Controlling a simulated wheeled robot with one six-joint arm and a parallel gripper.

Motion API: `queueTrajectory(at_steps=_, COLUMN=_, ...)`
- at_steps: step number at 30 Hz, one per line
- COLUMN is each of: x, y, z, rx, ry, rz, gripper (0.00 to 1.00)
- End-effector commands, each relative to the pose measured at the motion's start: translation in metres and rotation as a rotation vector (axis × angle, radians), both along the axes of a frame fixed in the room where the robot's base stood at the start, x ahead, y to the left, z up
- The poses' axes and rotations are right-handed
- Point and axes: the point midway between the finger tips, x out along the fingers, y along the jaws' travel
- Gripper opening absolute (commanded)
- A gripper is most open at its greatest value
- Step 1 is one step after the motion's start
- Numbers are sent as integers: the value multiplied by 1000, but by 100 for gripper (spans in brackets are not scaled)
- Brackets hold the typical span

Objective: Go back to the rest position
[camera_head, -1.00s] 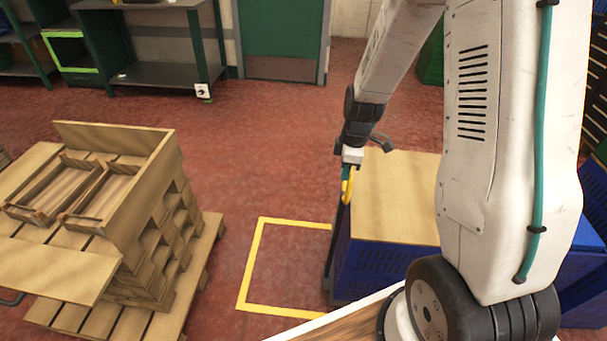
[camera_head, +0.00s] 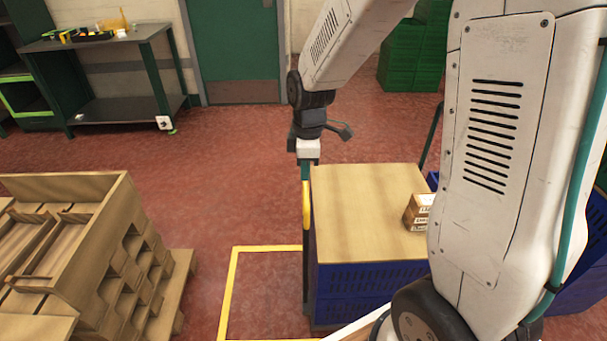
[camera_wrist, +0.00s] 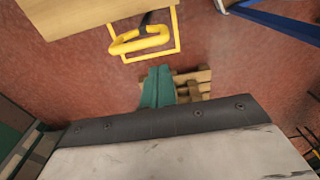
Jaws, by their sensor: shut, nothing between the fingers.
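My gripper (camera_head: 305,172) hangs pointing down at the left edge of a wood-topped blue stack, in the head view. Its teal fingers also show in the wrist view (camera_wrist: 157,87), closed together with nothing between them. A yellow handle (camera_wrist: 140,40) lies beyond the fingertips in the wrist view, beside a wooden board. In the head view a yellow upright part (camera_head: 306,205) shows just below the fingers; I cannot tell whether they touch it. My arm hides part of the stack's right side.
The blue stack's wooden top (camera_head: 365,205) carries small brown boxes (camera_head: 417,212) at its right. A wooden rack on a pallet (camera_head: 100,245) stands at left. A yellow floor outline (camera_head: 232,290) lies between. A green workbench (camera_head: 120,105) stands at the back; red floor before it is open.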

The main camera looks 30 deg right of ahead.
Motion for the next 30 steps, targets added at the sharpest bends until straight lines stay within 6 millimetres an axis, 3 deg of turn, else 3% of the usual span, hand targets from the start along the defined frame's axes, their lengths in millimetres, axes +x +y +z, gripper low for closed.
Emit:
queueTrajectory(at_steps=13, x=0, y=-1, z=0, rx=1, ry=0, rz=-10, gripper=0)
queueTrajectory(at_steps=17, x=-4, y=-1, z=-1, rx=3, ry=23, rz=-92, gripper=0)
queueTrajectory(at_steps=22, x=-35, y=-1, z=1, rx=-11, ry=129, rz=-318, gripper=0)
queueTrajectory(at_steps=30, x=-101, y=0, z=55, rx=-54, ry=187, rz=-705, gripper=0)
